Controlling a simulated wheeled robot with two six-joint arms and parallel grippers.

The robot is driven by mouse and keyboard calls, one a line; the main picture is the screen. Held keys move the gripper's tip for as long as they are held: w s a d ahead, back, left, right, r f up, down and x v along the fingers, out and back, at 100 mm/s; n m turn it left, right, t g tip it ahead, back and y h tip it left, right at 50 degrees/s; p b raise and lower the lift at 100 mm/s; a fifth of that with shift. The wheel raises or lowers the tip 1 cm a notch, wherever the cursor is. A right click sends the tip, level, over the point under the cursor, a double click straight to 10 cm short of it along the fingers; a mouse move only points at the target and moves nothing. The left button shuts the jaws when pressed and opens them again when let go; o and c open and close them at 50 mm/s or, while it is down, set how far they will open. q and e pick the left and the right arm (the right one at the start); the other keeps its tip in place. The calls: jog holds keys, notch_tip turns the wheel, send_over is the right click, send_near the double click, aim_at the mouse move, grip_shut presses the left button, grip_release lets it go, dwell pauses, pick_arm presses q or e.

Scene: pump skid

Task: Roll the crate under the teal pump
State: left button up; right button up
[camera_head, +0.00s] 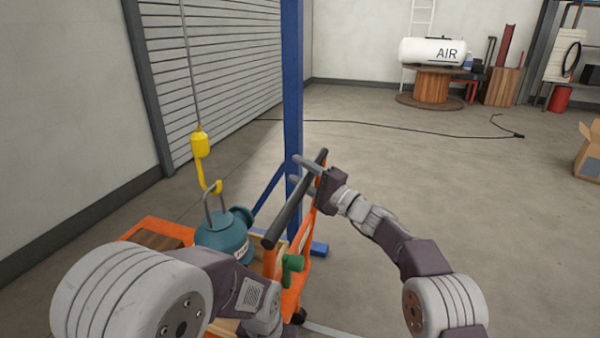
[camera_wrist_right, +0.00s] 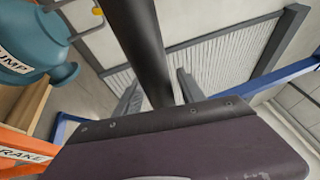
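The teal pump (camera_head: 224,238) has a grey lifting loop; the yellow hook (camera_head: 217,187) is at the loop. The pump also shows in the right wrist view (camera_wrist_right: 35,48). A wooden crate (camera_wrist_right: 24,103) is partly visible beside and below it, on an orange cart (camera_head: 275,262). Whether the pump is clear of the crate is hidden. The cart's dark handle bar (camera_head: 285,218) slants upward. My right gripper (camera_head: 299,170) is at its upper part, fingers spread either side, with gaps visible in the right wrist view (camera_wrist_right: 160,78). My left arm crosses the lower left; its gripper is hidden.
A blue post (camera_head: 292,80) with a brace and foot stands just behind the cart. A green lever (camera_head: 292,266) sits on the cart, near an orange plate marked "BRAKE" (camera_wrist_right: 25,155). A cable (camera_head: 400,127) lies on the far floor.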

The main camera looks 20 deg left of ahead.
jog(key=b+v, duration=0.1)
jog(key=v, duration=0.8)
